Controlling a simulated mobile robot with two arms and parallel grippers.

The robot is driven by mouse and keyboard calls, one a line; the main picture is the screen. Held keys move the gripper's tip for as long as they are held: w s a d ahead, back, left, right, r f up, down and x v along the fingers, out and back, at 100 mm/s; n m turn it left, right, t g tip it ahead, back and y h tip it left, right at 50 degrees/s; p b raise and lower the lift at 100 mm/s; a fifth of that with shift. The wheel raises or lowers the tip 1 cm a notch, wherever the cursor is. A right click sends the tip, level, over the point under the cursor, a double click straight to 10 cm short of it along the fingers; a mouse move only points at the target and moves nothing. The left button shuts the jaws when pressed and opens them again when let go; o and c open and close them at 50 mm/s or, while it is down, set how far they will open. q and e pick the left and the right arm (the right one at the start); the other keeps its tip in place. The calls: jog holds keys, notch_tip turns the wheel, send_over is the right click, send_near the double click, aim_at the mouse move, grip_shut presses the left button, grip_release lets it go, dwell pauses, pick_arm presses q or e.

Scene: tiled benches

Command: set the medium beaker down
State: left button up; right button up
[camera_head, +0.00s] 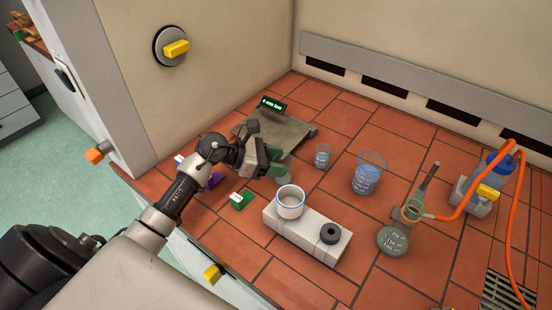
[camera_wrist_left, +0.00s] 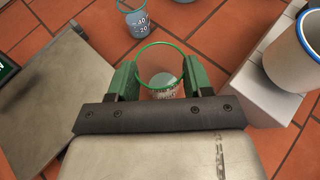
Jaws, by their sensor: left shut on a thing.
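The medium beaker, clear with a green rim and graduation marks, sits between the green fingers of my left gripper (camera_wrist_left: 158,85) in the left wrist view (camera_wrist_left: 160,62). My left gripper (camera_head: 274,162) is shut on it. In the head view the beaker (camera_head: 282,177) is mostly hidden by the gripper, over the tiled bench (camera_head: 344,128) between the grey scale and the white hotplate. Whether its base touches the tiles I cannot tell. My right gripper is not in view.
A small beaker (camera_head: 322,157) and a larger blue-marked beaker (camera_head: 368,176) stand to the right. The grey scale (camera_head: 288,134) lies behind. A round flask (camera_head: 392,241) and orange hose (camera_head: 468,212) are further right.

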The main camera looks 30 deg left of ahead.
pick_arm(q)
jog(key=shift+f, duration=0.2)
jog(key=o, duration=1)
jog(key=shift+o, duration=0.5)
jog(key=shift+r, duration=0.15)
jog(key=shift+a+r, duration=0.1)
jog(key=b+v, duration=0.3)
jog(key=v, duration=0.8)
jog(key=shift+s+a, duration=0.25)
jog(key=shift+s, duration=0.1)
jog(key=shift+r, duration=0.1)
